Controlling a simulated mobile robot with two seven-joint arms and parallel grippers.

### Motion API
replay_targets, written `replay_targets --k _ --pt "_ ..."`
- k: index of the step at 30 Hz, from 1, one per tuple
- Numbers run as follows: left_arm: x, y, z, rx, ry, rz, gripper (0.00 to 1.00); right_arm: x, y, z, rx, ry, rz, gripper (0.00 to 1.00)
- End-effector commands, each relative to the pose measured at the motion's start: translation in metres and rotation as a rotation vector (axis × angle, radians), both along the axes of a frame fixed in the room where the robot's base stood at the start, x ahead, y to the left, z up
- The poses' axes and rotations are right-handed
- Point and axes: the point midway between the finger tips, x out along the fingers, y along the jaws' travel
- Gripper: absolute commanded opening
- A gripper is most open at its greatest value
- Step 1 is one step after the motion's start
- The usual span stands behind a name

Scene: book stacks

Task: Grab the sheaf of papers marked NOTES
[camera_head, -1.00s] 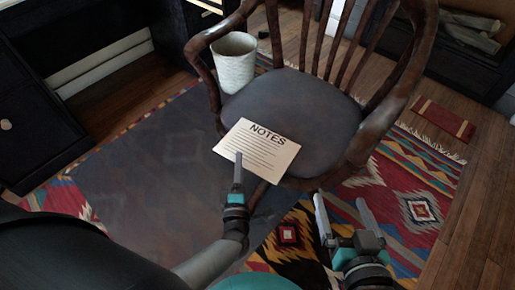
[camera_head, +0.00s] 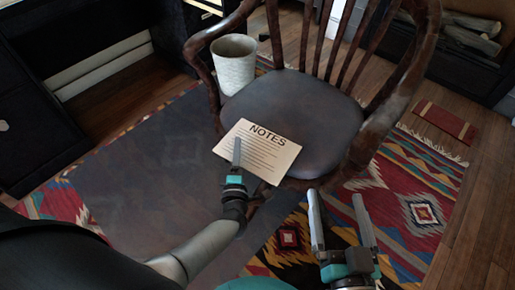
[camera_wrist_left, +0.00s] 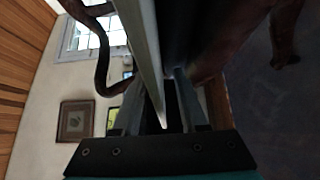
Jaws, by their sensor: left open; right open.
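The sheaf marked NOTES (camera_head: 270,155) is a cream sheet-like stack with printed lines. It lies on the chair's dark seat (camera_head: 300,105) and juts over the front left edge. My left gripper (camera_head: 237,153) is at the sheaf's near edge, seen edge-on, with one finger showing over the paper. In the left wrist view the sheaf is a thin pale strip (camera_wrist_left: 146,50) seen edge-on, running down between the two open fingers (camera_wrist_left: 160,105). Whether a finger touches it cannot be told. My right gripper (camera_head: 335,197) is open and empty in front of the seat, right of the sheaf.
The wooden chair's curved right arm (camera_head: 372,135) rises beside the seat, and its left arm (camera_head: 196,55) curves past a pale wastebasket (camera_head: 234,68). A patterned rug (camera_head: 425,205) covers the floor. A dark desk (camera_head: 35,125) stands at left.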

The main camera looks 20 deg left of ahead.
Motion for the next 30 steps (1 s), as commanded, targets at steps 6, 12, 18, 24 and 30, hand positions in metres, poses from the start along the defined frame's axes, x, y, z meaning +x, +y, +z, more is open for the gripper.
replay_targets --k 6,12,18,24,30 --pt "-0.0001 0.0 0.0001 0.0 0.0 0.0 0.26 0.0 0.0001 -0.0003 -0.001 0.002 0.0 0.97" --pt "-0.0002 -0.0001 0.0001 0.0 0.0 0.0 0.03 0.0 0.0 -0.0004 -0.002 0.001 0.0 0.97" --pt "-0.0002 -0.0002 0.0001 0.0 0.0 0.0 0.0 0.0001 0.0 -0.0005 -0.002 0.002 0.001 0.97" --pt "-0.0002 -0.0002 0.0001 0.0 0.0 0.0 0.0 0.0001 0.0 -0.0006 -0.002 0.002 0.001 0.97" --pt "0.0 -0.0002 0.0004 -0.001 -0.001 0.0 0.0 0.0001 0.0 -0.0006 -0.002 0.002 0.001 0.97"
